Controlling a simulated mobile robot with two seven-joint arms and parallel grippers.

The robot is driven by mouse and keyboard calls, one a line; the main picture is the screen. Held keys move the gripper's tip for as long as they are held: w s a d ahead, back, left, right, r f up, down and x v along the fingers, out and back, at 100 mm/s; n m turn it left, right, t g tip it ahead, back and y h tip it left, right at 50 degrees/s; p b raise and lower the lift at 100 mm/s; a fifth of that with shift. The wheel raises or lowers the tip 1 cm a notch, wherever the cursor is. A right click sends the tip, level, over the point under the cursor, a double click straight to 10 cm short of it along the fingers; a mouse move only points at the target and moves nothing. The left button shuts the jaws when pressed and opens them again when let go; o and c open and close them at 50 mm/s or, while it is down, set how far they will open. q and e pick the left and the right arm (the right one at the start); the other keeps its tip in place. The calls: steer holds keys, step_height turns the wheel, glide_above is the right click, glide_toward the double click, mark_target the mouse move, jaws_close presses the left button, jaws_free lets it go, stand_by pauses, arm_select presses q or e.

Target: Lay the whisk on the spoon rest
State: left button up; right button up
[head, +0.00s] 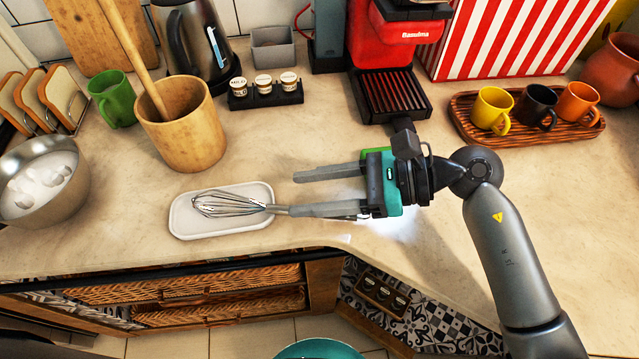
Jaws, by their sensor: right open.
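The whisk (228,206) has its wire head over the white spoon rest (185,226), near the front edge of the counter. Its handle reaches right, past the spoon rest's rim, and is partly hidden by a finger. My right gripper (294,194) is open, just right of the spoon rest, with its fingers pointing left. Its nearer finger overlaps the whisk handle in the picture; I cannot tell whether they touch. Nothing shows between the two fingers. My left gripper is not in view.
A wooden crock (188,140) with a long stick stands behind the spoon rest. A metal bowl (75,195) is at the left. A red coffee machine (395,45) and a wooden tray (470,128) with mugs stand behind my right arm. Bare counter lies at the right.

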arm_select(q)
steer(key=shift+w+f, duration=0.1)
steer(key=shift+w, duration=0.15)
arm_select(e)
steer(key=v, duration=1.5)
steer(key=shift+d, duration=0.15)
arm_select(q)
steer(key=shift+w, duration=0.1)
arm_select(e)
steer(key=shift+s, duration=0.1)
